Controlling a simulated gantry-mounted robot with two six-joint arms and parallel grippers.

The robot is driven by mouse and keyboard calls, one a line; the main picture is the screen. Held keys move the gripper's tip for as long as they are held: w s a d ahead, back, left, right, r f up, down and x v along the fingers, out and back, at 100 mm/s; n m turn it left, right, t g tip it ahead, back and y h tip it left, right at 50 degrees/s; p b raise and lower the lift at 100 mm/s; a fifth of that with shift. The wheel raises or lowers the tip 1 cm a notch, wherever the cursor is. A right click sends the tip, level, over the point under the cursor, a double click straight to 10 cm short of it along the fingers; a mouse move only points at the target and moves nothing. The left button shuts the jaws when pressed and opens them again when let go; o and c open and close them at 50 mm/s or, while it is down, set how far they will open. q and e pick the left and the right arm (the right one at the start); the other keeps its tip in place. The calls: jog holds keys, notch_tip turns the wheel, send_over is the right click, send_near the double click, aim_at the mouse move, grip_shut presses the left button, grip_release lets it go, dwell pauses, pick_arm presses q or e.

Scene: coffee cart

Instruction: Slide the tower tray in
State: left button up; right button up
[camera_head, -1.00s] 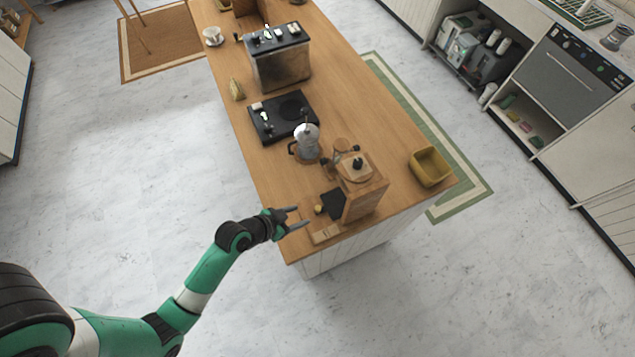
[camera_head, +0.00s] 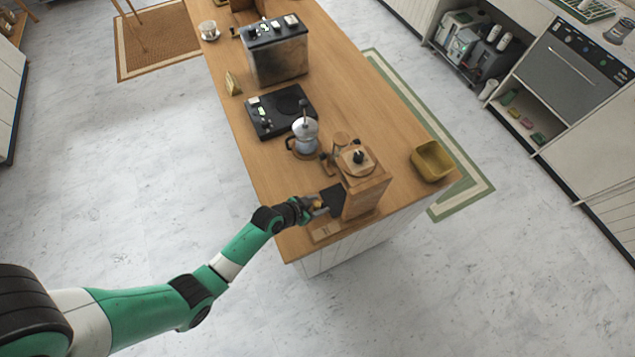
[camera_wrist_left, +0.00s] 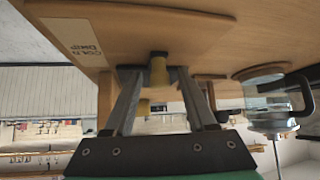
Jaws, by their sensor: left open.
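The wooden drip tower (camera_head: 366,190) stands near the counter's front end in the head view. My left gripper (camera_head: 321,206) is at the tray's outer edge, low over the counter. In the left wrist view a brass-coloured knob (camera_wrist_left: 158,70) sits between the two open fingertips (camera_wrist_left: 152,76), with a gap visible on each side. The fingers partly cover the knob in the head view. My right gripper does not show.
A yellow basket (camera_head: 432,161) is to the right. A black scale (camera_head: 281,110) is farther back.

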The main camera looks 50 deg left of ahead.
pick_arm(q)
grip_shut()
dwell(1.0)
dwell(0.4)
